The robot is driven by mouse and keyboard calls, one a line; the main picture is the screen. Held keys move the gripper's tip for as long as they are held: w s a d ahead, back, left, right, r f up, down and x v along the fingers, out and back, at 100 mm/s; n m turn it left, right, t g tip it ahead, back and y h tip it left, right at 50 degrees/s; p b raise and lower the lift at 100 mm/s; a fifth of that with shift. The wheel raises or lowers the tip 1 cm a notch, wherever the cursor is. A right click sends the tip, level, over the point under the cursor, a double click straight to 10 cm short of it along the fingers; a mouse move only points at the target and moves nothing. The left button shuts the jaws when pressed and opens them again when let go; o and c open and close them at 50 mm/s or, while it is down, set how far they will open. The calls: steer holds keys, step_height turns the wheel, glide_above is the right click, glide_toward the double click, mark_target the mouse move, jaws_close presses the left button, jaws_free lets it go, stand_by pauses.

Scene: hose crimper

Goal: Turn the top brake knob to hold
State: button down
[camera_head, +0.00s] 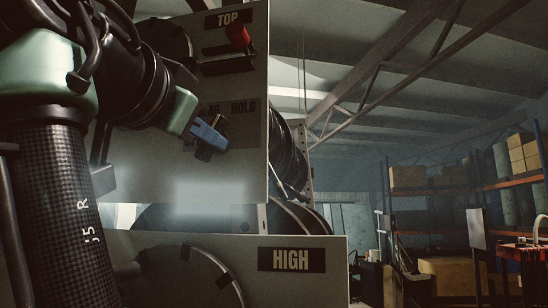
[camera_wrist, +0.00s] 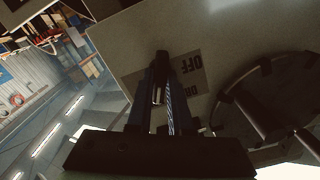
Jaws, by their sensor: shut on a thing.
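A grey upright panel (camera_head: 190,180) carries a TOP label (camera_head: 228,18) and a lower dark label reading HOLD (camera_head: 243,107), with a partly hidden word to its left. My gripper (camera_head: 212,134) reaches in from the left to this lower label, its blue fingers shut on the dark brake knob. In the wrist view, my gripper (camera_wrist: 164,95) has one finger on each side of the knob (camera_wrist: 161,63). Beside it, a label shows OFF (camera_wrist: 190,65) upside down and a second word partly covered. The knob's pointing direction is hard to tell in the dark.
A red-tipped lever (camera_head: 238,36) sits in a slot above my gripper. Below is a second panel (camera_head: 210,243) marked HIGH (camera_head: 291,260), with a round dial at its left. Dark hose reels (camera_head: 288,155) stand behind. Shelves with boxes (camera_head: 408,177) are far right.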

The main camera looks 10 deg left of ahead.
steer(key=shift+r+m, duration=0.15)
steer(key=shift+m, duration=0.35)
steer(key=c, duration=0.8)
jaws_free()
steer(key=shift+d, duration=0.1)
